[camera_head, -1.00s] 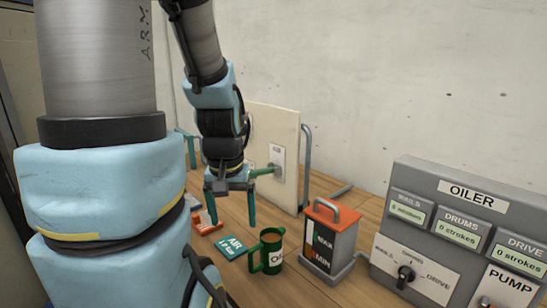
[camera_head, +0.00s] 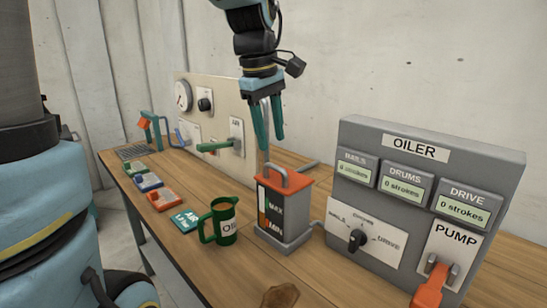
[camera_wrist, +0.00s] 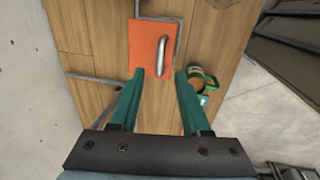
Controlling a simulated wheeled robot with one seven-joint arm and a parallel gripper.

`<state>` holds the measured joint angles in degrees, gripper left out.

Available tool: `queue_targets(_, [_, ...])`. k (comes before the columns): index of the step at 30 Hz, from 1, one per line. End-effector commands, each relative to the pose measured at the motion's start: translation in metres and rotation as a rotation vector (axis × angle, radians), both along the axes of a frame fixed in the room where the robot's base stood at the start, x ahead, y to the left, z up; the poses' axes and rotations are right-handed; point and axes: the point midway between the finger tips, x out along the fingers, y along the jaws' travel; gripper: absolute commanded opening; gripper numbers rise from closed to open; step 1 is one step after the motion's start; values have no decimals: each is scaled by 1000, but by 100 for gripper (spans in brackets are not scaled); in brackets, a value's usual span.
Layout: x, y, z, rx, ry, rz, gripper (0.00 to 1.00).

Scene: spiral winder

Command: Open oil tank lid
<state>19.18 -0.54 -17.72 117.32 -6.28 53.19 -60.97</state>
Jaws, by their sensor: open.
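The oil tank (camera_head: 284,215) is a small grey box with a MAX/MIN gauge on its front, standing on the wooden bench. Its orange-red lid (camera_head: 269,180) is on top, closed, with a grey arched handle (camera_head: 278,174). In the wrist view the lid (camera_wrist: 146,45) lies ahead of the fingertips, its handle (camera_wrist: 162,54) upright in the picture and between the finger lines. My gripper (camera_head: 267,143) is open and empty, pointing down above and slightly behind the lid, apart from the handle. Its green fingers also show in the wrist view (camera_wrist: 158,76).
A green OIL jug (camera_head: 226,224) stands left of the tank. The grey OILER panel (camera_head: 420,195) stands to the right, with an orange PUMP lever (camera_head: 431,288). An AIR board with a green lever (camera_head: 214,146) is behind left. Several colored cards lie along the bench's left side.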

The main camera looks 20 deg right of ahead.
Motion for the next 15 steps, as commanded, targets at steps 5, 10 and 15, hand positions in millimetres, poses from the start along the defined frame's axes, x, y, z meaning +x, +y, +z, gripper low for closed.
queue_targets(5, [2, -5, -33, 2, 5, 0, 47])
queue_targets(10, [5, -9, -53, 2, 2, 0, 47])
queue_targets(15, [6, -10, -61, 0, 0, 1, 47])
